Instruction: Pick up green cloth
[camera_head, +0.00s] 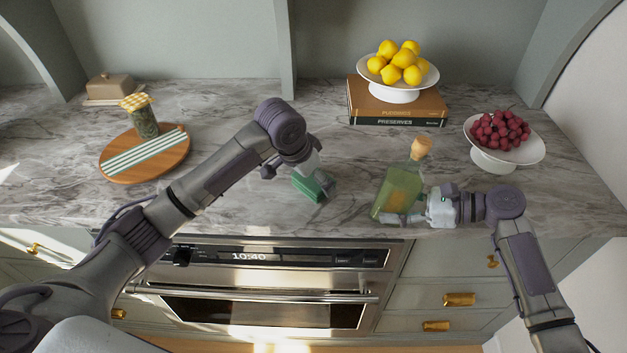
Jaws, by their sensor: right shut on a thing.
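The green cloth (310,187) is a small folded green block on the marble counter near the middle. My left gripper (306,171) is directly above it, with its fingers pointing down. My own wrist hides much of the fingers, so I cannot tell whether they are open or shut on the cloth. My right gripper (410,217) is shut on a glass bottle (399,189) with green-yellow contents and a cork. The bottle is tilted, its top leaning to the right, near the counter's front edge.
A round wooden board (117,164) with a striped cloth and a jar (143,122) is at the left. A bowl of lemons (397,90) stands on books (395,117) at the back. A bowl of red fruit (494,158) is at the right. An oven (270,290) is below the counter.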

